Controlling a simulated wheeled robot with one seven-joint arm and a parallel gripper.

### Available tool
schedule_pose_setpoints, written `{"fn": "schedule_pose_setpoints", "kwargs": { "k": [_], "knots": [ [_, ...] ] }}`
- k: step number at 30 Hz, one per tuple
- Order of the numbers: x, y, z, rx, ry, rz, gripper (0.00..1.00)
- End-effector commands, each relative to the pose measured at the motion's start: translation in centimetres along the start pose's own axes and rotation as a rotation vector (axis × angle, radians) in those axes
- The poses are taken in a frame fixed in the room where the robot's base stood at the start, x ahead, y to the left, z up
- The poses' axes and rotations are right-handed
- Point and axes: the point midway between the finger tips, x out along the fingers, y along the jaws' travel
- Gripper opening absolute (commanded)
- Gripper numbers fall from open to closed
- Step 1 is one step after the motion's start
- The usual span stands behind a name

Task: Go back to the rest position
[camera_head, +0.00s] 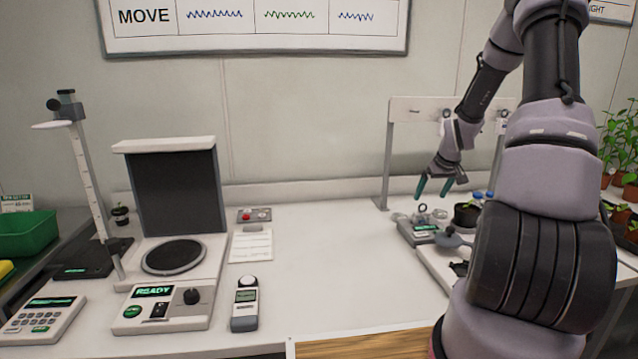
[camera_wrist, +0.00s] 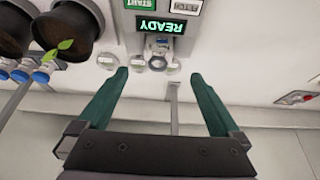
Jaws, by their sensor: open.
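My gripper (camera_head: 434,187) has green fingers and hangs above the right part of the white bench, near the upright frame. It is open and nothing is between its fingers. In the wrist view the two fingers (camera_wrist: 167,80) are spread wide apart. Past the fingertips stands a device with a lit READY display (camera_wrist: 165,27) and small round clear parts beside it. My arm hides part of the right side of the bench in the head view.
A dark pot (camera_head: 467,215) and blue-capped pieces (camera_wrist: 40,76) stand close to my gripper. A white frame (camera_head: 387,160) rises behind it. A stand with a black panel (camera_head: 178,185), a handheld meter (camera_head: 245,310) and a green bin (camera_head: 27,236) are at left. The bench middle is clear.

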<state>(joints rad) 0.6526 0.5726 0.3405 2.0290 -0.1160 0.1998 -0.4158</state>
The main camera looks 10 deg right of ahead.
Motion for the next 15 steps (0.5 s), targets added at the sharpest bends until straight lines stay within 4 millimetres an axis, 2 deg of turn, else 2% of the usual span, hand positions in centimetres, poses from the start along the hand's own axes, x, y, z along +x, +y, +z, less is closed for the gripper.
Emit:
{"fn": "schedule_pose_setpoints", "kwargs": {
  "k": [5,8,15],
  "knots": [
    [-6.2,-3.0,-1.3,0.012,0.007,0.033,1.0],
    [-11.0,-5.4,-1.4,0.038,0.015,0.052,1.0],
    [-21.8,-11.4,0.5,0.133,0.055,0.062,1.0]
  ]
}}
